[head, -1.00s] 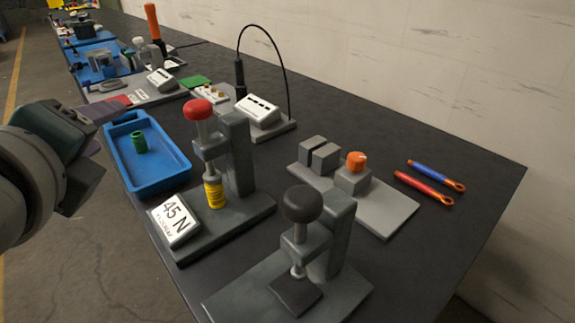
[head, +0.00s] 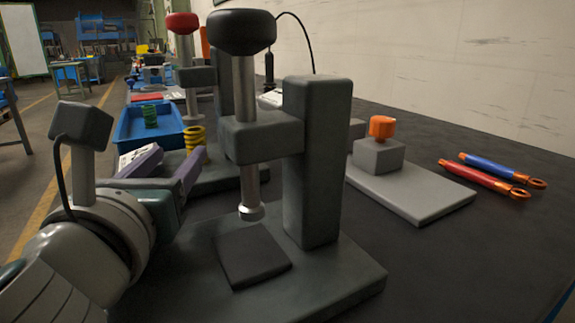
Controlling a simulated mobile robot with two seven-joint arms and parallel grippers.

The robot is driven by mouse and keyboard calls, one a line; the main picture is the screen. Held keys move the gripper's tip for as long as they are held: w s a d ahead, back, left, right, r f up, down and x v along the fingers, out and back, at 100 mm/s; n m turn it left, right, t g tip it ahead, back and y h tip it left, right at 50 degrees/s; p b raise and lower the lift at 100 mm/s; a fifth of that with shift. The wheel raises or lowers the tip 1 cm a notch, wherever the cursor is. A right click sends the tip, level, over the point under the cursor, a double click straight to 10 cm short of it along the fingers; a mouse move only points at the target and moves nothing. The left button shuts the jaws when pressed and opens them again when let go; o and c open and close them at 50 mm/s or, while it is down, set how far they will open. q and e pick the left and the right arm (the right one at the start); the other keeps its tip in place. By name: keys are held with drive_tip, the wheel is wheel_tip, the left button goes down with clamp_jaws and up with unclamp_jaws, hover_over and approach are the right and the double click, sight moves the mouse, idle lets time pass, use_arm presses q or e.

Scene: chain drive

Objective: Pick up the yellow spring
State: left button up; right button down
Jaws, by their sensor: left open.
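The yellow spring (head: 195,138) stands upright under the red-knobbed press (head: 182,24), left of centre in the head view. Its lower part is hidden behind a finger of my left gripper (head: 177,154). My left gripper comes in from the left with its two purple fingers spread apart and nothing seen between them. Its fingertips point toward the spring from the near side. I cannot tell whether the finger touches the spring. My right gripper is not in view.
A black-knobbed press (head: 318,160) stands large in front and covers part of the red-knobbed one. A blue tray (head: 128,137) with a green spring (head: 150,116) lies behind my left gripper. A grey fixture with an orange knob (head: 381,127) and two screwdriver-like tools (head: 484,178) are at right.

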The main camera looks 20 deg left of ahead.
sight(192, 135)
use_arm(q)
drive_tip(key=x, duration=0.7)
drive_tip(key=shift+w+r, duration=0.15)
drive_tip(key=shift+r, duration=0.15)
clamp_jaws()
